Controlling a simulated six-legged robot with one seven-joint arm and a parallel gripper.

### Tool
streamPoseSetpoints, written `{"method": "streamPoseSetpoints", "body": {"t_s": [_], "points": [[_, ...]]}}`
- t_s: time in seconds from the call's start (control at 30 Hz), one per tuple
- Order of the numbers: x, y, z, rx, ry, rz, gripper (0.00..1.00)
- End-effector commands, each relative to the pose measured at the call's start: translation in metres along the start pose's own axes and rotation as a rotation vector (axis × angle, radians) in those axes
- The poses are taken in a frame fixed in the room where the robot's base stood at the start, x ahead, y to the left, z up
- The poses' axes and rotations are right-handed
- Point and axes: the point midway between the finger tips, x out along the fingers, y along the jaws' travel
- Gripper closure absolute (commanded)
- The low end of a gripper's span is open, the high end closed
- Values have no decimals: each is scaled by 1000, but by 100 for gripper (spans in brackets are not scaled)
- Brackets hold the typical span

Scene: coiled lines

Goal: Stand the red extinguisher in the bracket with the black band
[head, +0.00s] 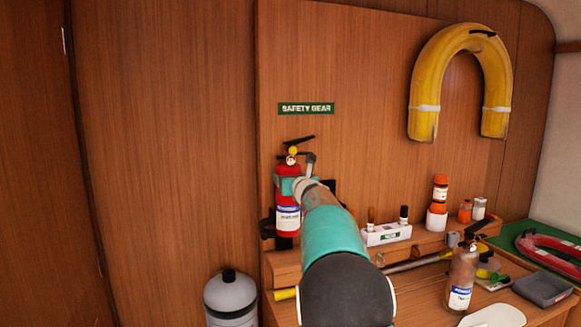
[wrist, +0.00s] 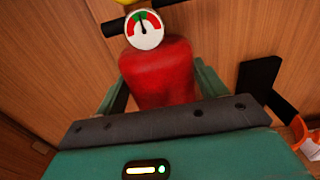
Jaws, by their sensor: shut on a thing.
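The red extinguisher (head: 287,222), with a white and blue label, is upright at the wall panel, below the green safety gear sign. My teal gripper (head: 290,186) is shut around its upper body. In the wrist view, the extinguisher (wrist: 158,78) is between my green fingers (wrist: 160,92), its gauge facing me. Black bracket parts (head: 267,223) show beside and under the extinguisher's lower end. I cannot tell whether its base rests in them, or whether they carry the black band. Another black piece (wrist: 258,78) stands to the right in the wrist view, partly hidden by my arm in the head view.
A second, dull brownish extinguisher (head: 462,277) stands on the bench at right. A white box with small bottles (head: 387,234) and an orange flask (head: 439,190) are on the ledge. A grey cylinder (head: 231,297) stands lower left. A yellow horseshoe buoy (head: 432,80) hangs above.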

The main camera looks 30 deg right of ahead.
Motion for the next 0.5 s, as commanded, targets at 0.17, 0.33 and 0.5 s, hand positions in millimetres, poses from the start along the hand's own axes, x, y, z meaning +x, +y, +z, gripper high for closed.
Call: {"method": "streamPoseSetpoints", "body": {"t_s": [0.17,0.33,0.5], "points": [[0,3,-25,3,-8,7,100],[0,2,-38,2,-11,7,100],[0,1,-50,1,-10,5,100]]}}
